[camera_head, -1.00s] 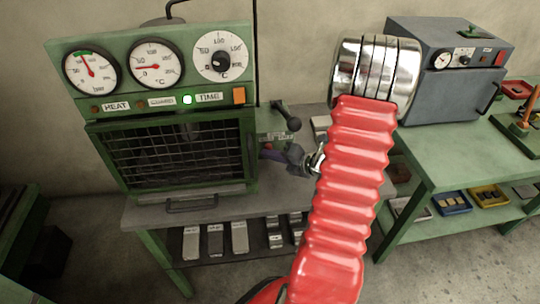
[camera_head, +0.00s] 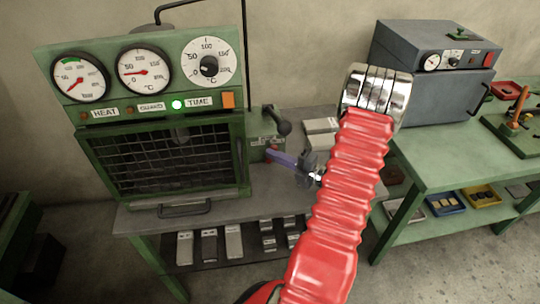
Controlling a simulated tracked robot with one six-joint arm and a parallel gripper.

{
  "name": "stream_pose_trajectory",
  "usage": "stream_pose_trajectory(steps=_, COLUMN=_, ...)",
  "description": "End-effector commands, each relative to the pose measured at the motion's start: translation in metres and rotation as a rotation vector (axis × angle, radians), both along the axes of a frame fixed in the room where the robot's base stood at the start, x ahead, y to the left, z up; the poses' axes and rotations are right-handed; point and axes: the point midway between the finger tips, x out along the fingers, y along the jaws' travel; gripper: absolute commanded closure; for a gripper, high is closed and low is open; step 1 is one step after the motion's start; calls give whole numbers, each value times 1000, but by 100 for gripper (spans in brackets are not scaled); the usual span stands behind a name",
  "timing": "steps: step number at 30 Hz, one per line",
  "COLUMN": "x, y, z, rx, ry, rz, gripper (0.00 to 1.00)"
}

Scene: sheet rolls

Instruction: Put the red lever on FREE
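The green press (camera_head: 140,110) stands at left, with a dark wire guard (camera_head: 170,160) across its front. On its right side is a small green box (camera_head: 262,140) with a dark lever (camera_head: 279,122) ending in a black knob. A small label plate and a small red spot (camera_head: 275,147) show below it; the lettering is too small to read. I cannot make out a clear red lever or its setting. My gripper (camera_head: 277,155), grey with a purple finger part, points left at this box beside the red spot. Its finger gap is not visible, and contact cannot be told.
My red ribbed arm crosses the middle and hides part of the bench. Grey blocks (camera_head: 322,126) lie on the bench right of the box. A grey oven (camera_head: 430,85) stands on the right bench. Several metal pieces lie on the shelf (camera_head: 250,248) under the press.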

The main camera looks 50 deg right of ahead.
Motion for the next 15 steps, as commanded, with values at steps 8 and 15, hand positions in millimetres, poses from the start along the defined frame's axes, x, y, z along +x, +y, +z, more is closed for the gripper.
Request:
stream_pose_trajectory(steps=8, x=-8, y=-11, z=-4, rx=-1, ry=1, rz=-5, gripper=100)
stream_pose_trajectory(steps=15, x=-12, y=-14, z=-7, rx=-1, ry=1, rz=-6, gripper=100)
